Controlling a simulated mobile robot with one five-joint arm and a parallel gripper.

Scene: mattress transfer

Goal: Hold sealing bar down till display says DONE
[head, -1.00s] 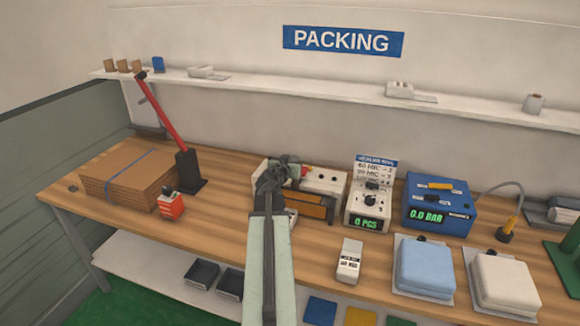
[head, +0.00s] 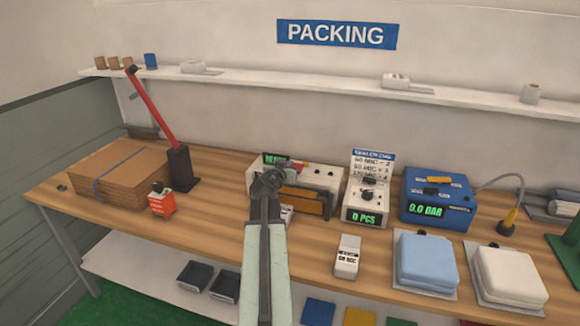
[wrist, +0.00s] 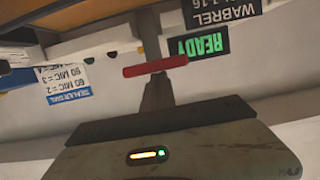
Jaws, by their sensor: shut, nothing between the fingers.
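The bench sealer (head: 322,176) stands mid-bench, a pale box with an orange-brown front panel (head: 306,202). Its green display (head: 272,158) is partly covered by my arm in the head view. In the wrist view, which is upside down, the display (wrist: 200,44) reads READY. A short red bar (wrist: 155,66), apparently the sealing bar's handle, lies across the view just beyond my fingers. My gripper (head: 270,180) is shut and empty, over the sealer's left part. In the wrist view its dark fingers (wrist: 157,90) point at the red bar; I cannot tell whether they touch it.
Right of the sealer stand a PCS counter (head: 366,200) with a settings card and a blue 0.0 BAR unit (head: 438,198). A small white device (head: 347,256) and blue (head: 426,262) and white (head: 508,275) packs lie in front. Cardboard (head: 120,178) and a red-handled lever (head: 152,108) stand left.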

